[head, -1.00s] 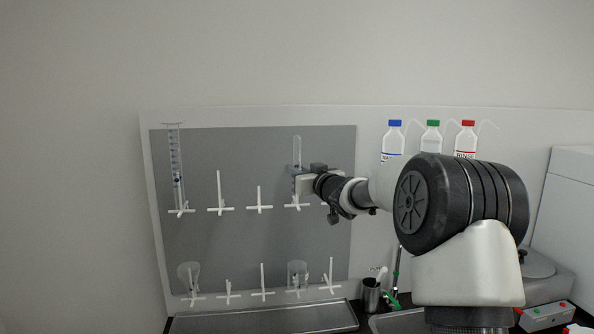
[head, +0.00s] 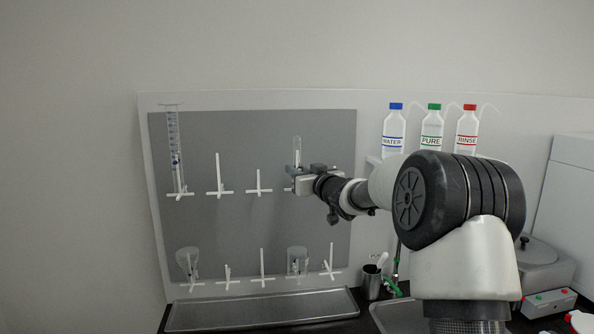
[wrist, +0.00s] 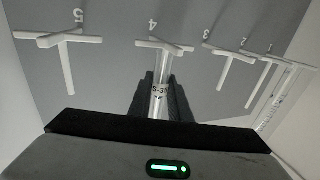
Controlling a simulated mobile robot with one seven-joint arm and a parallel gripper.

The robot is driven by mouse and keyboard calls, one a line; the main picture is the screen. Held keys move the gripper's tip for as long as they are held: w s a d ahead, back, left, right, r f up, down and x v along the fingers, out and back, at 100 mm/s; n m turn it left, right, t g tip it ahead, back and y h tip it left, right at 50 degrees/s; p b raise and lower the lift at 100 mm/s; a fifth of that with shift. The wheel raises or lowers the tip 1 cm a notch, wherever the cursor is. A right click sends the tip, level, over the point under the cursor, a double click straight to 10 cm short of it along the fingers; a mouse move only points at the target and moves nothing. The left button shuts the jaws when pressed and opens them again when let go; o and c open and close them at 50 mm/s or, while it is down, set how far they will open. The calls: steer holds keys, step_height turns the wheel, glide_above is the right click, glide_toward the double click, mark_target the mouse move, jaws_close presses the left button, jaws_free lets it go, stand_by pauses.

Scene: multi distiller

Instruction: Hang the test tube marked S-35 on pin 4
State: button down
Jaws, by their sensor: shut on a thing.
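The clear test tube (head: 297,144) with a label reading S-35 (wrist: 159,90) is upright at the fourth peg of the top row, with its closed end up. A white peg shows within the tube's outline, so the tube appears to sit over pin 4. In the wrist view, pin 4's cross-shaped base (wrist: 165,46) lies at the tube's end, under the number 4. My gripper (head: 302,181) is shut on the tube's lower part, close to the pin's base. The fingers hide part of the tube and base.
A graduated cylinder (head: 174,145) hangs on the first top peg. Pins 2 (head: 219,175) and 3 (head: 258,182) are bare. Two beakers (head: 187,262) (head: 297,262) hang below. A tray (head: 260,308) lies under the board. Wash bottles (head: 393,130) stand right.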

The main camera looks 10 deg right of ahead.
steer(key=c, duration=1.6)
jaws_free()
steer(key=shift+o, duration=0.2)
steer(key=b+v, duration=0.1)
steer(key=v, duration=1.6)
steer(key=shift+s, duration=0.2)
steer(key=shift+d, duration=0.1)
